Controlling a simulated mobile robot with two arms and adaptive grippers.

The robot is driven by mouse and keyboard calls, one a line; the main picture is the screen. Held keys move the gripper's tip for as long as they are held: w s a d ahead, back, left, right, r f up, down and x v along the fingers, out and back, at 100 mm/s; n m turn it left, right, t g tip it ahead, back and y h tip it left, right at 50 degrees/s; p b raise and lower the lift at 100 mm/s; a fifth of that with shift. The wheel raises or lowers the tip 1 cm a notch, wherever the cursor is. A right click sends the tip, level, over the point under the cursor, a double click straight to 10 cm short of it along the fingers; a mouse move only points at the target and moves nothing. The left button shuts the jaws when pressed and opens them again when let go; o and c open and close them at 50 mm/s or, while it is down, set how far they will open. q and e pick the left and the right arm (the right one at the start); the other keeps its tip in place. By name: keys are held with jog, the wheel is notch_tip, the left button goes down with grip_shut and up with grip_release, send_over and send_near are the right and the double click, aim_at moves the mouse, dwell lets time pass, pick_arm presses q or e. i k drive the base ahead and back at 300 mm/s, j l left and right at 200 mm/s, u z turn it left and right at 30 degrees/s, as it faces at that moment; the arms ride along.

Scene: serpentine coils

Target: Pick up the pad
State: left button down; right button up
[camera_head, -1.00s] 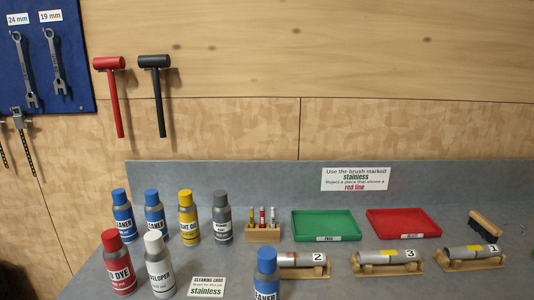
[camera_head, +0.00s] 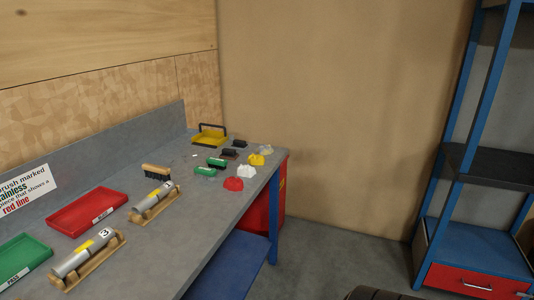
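Several small block-shaped pieces that may be pads lie at the far end of the grey bench (camera_head: 205,230). Two have green on them: a nearer one (camera_head: 204,171) and one just behind it (camera_head: 217,163). A dark piece (camera_head: 228,153) and a black piece (camera_head: 240,143) lie farther back. They are too small to tell which is the pad. Neither of my grippers is in view.
Red (camera_head: 233,184), white (camera_head: 247,171) and yellow (camera_head: 257,160) lumps lie along the bench's right edge. A yellow tray (camera_head: 208,139) with a dark handle stands behind. A brush (camera_head: 156,171), cylinders on wooden stands and red and green trays are nearer. Blue shelving (camera_head: 478,246) stands right.

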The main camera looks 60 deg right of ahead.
aim_at(228, 155)
jog(key=z, duration=1.55)
jog(key=u, duration=1.25)
jog(key=i+l+u, duration=0.1)
jog(key=l, duration=0.55)
jog(key=i+l+u, duration=0.1)
jog(key=l, duration=0.5)
jog(key=i+l+u, duration=0.1)
jog(key=l, duration=0.6)
